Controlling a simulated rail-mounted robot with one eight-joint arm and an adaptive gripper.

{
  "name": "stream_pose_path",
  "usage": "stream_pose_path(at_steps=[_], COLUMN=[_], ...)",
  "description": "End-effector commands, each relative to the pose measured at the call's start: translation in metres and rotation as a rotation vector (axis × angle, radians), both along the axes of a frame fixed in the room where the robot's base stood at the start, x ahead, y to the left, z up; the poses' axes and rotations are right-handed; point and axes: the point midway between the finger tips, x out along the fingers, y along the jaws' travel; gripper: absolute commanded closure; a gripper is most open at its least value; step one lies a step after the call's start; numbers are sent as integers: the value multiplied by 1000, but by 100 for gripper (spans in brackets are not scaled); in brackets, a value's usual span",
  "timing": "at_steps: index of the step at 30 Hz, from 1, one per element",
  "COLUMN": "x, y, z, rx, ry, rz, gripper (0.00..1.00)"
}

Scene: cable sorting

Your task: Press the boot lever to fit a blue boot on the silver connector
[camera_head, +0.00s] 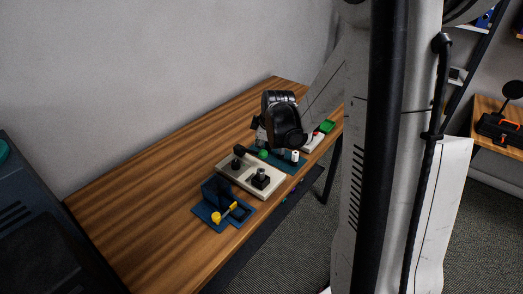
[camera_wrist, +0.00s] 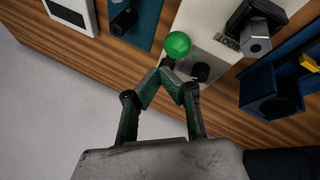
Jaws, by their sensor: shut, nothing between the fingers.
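My gripper (camera_wrist: 166,72) is shut and empty. In the wrist view its green fingertips meet just below a green ball knob (camera_wrist: 177,44), over the pale plate (camera_wrist: 198,22); I cannot tell whether they touch it. In the head view the knob (camera_head: 263,154) sits at the end of a black lever. A silver connector (camera_wrist: 256,44) with a hexagonal face sits in a black holder on the plate. A dark blue fixture (camera_wrist: 270,92) with a yellow handle (camera_wrist: 309,63) stands to the right; this handle (camera_head: 217,217) is nearest in the head view. I cannot make out a loose blue boot.
A second blue base (camera_wrist: 148,25) with a black cylinder (camera_wrist: 124,20) lies on the plate's other side. The left part of the wooden table (camera_head: 130,215) is clear. A wall runs behind the table.

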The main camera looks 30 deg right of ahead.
Motion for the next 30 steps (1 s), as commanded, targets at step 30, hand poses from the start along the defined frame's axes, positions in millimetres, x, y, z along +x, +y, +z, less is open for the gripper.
stream_pose_path(at_steps=[30], x=[-2], y=[-1], z=[-9], rx=[0], ry=[0], rz=[0], gripper=[100])
